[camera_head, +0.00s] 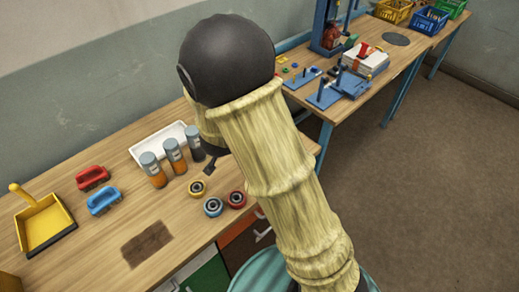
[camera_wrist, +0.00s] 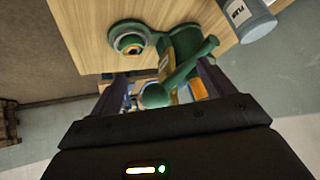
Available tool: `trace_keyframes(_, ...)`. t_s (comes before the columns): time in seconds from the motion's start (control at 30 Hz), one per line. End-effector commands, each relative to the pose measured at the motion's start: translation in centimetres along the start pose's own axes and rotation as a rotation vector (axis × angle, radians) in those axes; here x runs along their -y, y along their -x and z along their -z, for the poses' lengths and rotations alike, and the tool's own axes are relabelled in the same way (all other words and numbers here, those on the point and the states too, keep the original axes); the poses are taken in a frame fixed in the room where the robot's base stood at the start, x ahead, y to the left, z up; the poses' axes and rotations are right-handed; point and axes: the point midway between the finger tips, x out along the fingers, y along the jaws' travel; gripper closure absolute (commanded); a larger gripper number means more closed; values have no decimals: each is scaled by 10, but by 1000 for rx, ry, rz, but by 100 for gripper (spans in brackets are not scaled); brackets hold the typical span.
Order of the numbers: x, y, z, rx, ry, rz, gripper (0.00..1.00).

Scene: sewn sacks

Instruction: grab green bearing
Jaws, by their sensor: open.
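A round piece with a green outer ring and a paler, orange-tinted centre, which looks like the green bearing (camera_wrist: 130,40), lies on the wooden bench top near the upper left of the wrist view. My gripper (camera_wrist: 161,88) is open, with its dark fingers apart, and the bearing is beyond the left finger, not between them. A green piece with a knobbed handle (camera_wrist: 183,76) shows between and beyond the fingers. In the head view my gripper (camera_head: 210,165) is mostly hidden behind my arm, and I see no green bearing there.
Grey-topped bottles (camera_head: 173,155) stand near a white tray (camera_head: 150,143). A labelled bottle (camera_wrist: 250,18) is at the wrist view's upper right.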

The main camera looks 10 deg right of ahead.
Motion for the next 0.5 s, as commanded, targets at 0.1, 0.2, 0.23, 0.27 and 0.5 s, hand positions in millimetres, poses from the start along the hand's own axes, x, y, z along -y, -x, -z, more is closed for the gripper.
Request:
trace_keyframes(0.1, 9, -24, -17, -109, -35, -88, 19)
trace_keyframes(0.2, 11, -34, -29, -209, -65, -172, 19)
trace_keyframes(0.23, 11, -37, -33, -240, -73, -199, 19)
trace_keyframes(0.27, 11, -38, -37, -271, -79, -225, 19)
trace_keyframes(0.5, 6, -36, -61, -445, -120, -378, 19)
